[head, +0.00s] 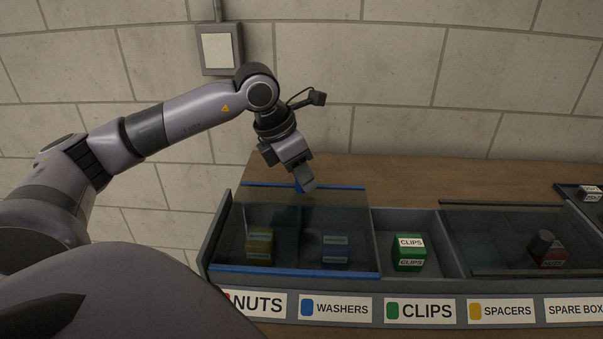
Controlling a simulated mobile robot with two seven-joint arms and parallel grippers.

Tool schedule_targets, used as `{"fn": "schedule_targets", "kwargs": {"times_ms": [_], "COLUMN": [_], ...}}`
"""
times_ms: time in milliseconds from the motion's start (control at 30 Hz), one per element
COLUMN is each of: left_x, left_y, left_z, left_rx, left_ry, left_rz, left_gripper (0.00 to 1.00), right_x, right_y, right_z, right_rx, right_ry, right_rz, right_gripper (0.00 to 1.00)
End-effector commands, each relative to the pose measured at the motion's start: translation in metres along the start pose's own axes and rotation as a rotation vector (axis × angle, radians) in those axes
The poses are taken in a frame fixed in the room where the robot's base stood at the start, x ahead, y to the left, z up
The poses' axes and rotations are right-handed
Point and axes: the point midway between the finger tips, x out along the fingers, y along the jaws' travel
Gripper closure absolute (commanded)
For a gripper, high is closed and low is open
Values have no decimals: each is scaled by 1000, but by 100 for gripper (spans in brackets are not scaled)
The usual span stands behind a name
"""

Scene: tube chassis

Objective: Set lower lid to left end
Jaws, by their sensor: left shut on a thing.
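A see-through lid with blue edge strips (310,274) covers the two left compartments of the grey tray (374,278), above the NUTS and WASHERS labels. Its left edge lies close to the tray's left wall. I cannot tell surely which lid runs lower. My left gripper (306,187) points down at the rear blue strip and is shut on the blue-edged lid there; its fingertips partly hide the grip point. My right gripper is out of view.
Under the lids I see a yellow box (259,247), a blue box (335,250) and a red box (552,258). A green CLIPS box (410,252) stands in the uncovered middle compartment. A small box (590,192) sits far right. The wooden bench (400,180) behind is clear.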

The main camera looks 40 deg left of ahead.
Motion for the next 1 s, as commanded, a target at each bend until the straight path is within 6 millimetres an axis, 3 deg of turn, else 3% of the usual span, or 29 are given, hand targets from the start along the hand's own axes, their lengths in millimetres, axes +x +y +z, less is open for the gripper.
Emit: {"fn": "schedule_targets", "kwargs": {"times_ms": [133, 167, 200, 233, 567, 1000], "left_x": [-2, -2, -2, -2, -4, -66], "left_y": [4, 4, 4, 4, 2, 3], "left_z": [-2, -2, -2, -2, -1, -1], "left_rx": [-6, -6, -6, -6, -3, -5], "left_ry": [9, 9, 9, 9, 5, 5], "left_rz": [9, 9, 10, 9, 6, 9], "left_gripper": [100, 66, 53, 47, 47, 47], "right_x": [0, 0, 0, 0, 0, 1], "right_y": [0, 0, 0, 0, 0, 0], "right_z": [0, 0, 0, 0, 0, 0], "right_rx": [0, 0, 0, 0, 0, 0], "right_ry": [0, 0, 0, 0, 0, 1], "right_rz": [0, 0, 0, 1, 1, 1], "right_gripper": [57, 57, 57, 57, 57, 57]}}
